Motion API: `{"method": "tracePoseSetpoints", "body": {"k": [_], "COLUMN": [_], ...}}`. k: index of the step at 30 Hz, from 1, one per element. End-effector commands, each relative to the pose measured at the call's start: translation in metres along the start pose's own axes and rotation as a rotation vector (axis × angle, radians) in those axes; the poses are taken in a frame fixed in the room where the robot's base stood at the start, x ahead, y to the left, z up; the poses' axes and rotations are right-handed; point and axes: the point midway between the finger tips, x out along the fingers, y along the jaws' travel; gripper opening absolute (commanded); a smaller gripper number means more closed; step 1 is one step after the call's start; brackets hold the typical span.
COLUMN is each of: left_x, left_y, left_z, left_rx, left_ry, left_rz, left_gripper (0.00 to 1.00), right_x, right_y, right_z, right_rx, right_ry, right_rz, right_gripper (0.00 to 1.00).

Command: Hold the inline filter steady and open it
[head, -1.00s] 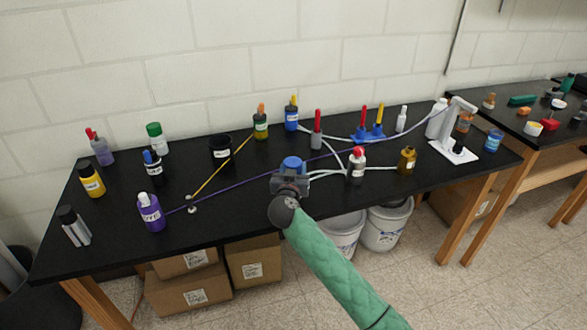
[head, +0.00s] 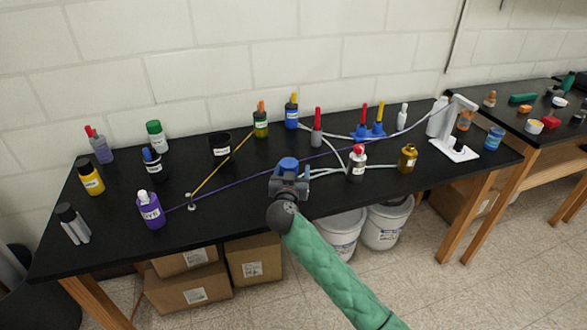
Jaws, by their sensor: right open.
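A round blue-topped part (head: 289,163) stands near the front middle of the black table, with pale tubing (head: 325,171) on its right. It looks like the inline filter, but its lower body is hidden by my gripper. My right gripper (head: 289,180) is open, right in front of this part and overlapping it in the picture. I cannot tell whether its fingers touch or surround it. My left gripper is not in view.
A white bottle with a red cap (head: 357,163) and a gold bottle (head: 407,159) stand to the right. A purple cord (head: 250,178) crosses the table behind the gripper. A purple bottle (head: 151,211) stands at the left front. Blue fittings with red and yellow handles (head: 378,131) stand behind.

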Motion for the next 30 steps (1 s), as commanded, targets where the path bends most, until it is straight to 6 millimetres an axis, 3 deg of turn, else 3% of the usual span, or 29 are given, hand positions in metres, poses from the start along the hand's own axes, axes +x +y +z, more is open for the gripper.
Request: {"method": "tracePoseSetpoints", "body": {"k": [6,13,25,30], "left_x": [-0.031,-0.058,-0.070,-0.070], "left_y": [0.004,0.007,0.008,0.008], "left_z": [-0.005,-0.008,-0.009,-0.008], "left_rx": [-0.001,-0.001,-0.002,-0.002], "left_ry": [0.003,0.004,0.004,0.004], "left_rz": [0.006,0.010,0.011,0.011], "left_gripper": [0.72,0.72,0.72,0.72], "right_x": [-0.045,-0.080,-0.095,-0.102], "right_y": [0.000,-0.001,0.000,0.002], "right_z": [0.003,0.001,0.000,-0.008], "right_rx": [0.000,0.002,0.003,0.053], "right_ry": [-0.001,0.000,0.004,0.090], "right_rz": [-0.001,-0.002,-0.002,-0.036], "right_gripper": [0.70,0.70,0.70,0.70]}}
